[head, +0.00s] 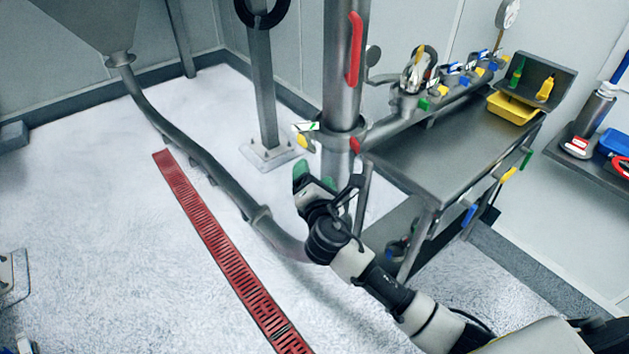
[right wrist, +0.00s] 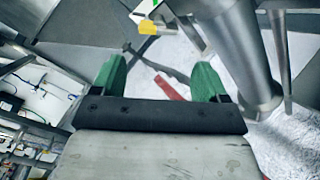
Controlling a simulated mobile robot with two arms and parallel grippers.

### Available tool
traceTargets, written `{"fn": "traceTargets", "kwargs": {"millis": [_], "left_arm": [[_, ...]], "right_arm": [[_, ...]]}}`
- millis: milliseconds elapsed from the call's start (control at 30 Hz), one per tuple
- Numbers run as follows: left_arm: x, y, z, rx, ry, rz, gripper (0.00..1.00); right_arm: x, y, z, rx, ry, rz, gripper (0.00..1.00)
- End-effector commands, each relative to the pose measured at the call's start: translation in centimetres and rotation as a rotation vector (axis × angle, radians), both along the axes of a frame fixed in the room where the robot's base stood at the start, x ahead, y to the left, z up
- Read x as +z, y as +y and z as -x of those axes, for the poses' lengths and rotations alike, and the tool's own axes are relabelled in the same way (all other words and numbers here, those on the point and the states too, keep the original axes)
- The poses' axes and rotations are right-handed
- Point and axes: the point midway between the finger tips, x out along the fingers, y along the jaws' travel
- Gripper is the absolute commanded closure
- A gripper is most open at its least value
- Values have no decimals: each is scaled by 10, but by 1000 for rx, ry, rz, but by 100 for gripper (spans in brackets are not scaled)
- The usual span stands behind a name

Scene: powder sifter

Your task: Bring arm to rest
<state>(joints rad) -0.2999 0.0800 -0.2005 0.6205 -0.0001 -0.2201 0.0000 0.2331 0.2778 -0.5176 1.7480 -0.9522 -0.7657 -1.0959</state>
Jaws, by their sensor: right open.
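My right arm (head: 350,262) reaches in from the lower right in the head view. Its gripper (head: 301,172) has green fingertips and is in front of the steel column (head: 342,70), near its lower part. In the right wrist view the two green fingers of the gripper (right wrist: 156,82) stand apart with nothing between them. A steel pipe (right wrist: 240,50) runs close by on the right side of that view. I cannot tell whether the gripper touches anything. My left gripper is not in view.
A steel table (head: 450,150) with a yellow tray (head: 512,108) and valves stands right of the column. A red handle (head: 354,48) is on the column. A pipe (head: 190,150) curves down from a hopper (head: 95,22). A red floor grate (head: 225,250) crosses the open white floor.

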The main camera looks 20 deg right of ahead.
Motion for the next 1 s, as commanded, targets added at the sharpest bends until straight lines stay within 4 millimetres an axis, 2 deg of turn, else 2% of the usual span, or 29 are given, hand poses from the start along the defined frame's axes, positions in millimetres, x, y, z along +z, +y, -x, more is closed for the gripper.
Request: {"fn": "traceTargets", "kwargs": {"millis": [167,567,667,767,867,1000], "left_arm": [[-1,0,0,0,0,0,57],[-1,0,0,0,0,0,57],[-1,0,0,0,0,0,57],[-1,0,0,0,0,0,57],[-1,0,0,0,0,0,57],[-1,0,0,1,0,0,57]], "right_arm": [[0,1,9,1,-1,1,26],[1,1,8,0,0,1,26],[-6,1,8,0,13,-11,26],[-37,-3,9,-2,74,-72,26],[-95,-10,15,-13,189,-198,26],[-198,-23,45,-80,382,-450,26]]}}
